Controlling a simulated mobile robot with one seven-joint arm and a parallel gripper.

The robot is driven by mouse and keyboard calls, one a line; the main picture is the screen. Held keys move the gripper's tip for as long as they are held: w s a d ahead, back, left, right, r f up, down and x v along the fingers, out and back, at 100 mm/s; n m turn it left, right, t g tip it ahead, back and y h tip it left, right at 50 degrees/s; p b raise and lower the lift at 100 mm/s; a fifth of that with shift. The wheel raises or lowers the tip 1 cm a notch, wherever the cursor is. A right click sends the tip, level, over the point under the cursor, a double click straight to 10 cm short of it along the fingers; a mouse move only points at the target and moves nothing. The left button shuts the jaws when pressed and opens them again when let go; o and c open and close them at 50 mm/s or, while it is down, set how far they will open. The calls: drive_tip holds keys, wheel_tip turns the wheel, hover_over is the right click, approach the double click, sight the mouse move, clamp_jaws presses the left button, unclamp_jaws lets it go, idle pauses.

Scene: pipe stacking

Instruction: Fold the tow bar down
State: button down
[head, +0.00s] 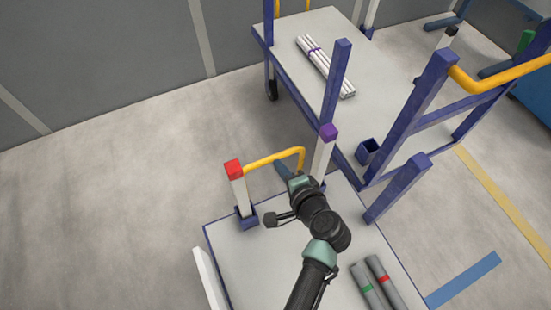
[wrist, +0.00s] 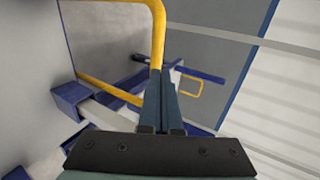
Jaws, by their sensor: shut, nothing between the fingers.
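I cannot tell for certain which part is the tow bar. A bent yellow bar (head: 272,158) stands raised at the far end of the near cart, between a red-topped white post (head: 237,184) and a purple-topped post (head: 323,152). My gripper (head: 281,165) is beside the right bend of this bar. In the wrist view my gripper (wrist: 165,74) has its blue fingers together and empty, pointing away from the camera. The yellow bar (wrist: 158,22) passes close by the fingertips, and the fingers hide part of it. I cannot tell whether they touch.
The near cart's grey deck (head: 225,255) holds grey pipes (head: 378,283) with green and red bands. A second blue-framed cart (head: 293,72) stands close beyond, carrying a bundle of white pipes (head: 325,65). Open floor (head: 110,190) lies to the left.

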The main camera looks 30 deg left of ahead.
drive_tip(key=shift+r+p+v, duration=0.15)
drive_tip(key=shift+p+v, duration=0.05)
drive_tip(key=shift+v, duration=1.15)
drive_tip(key=shift+r+p+v, duration=0.2)
drive_tip(key=shift+v, duration=1.15)
drive_tip(key=shift+a, duration=0.15)
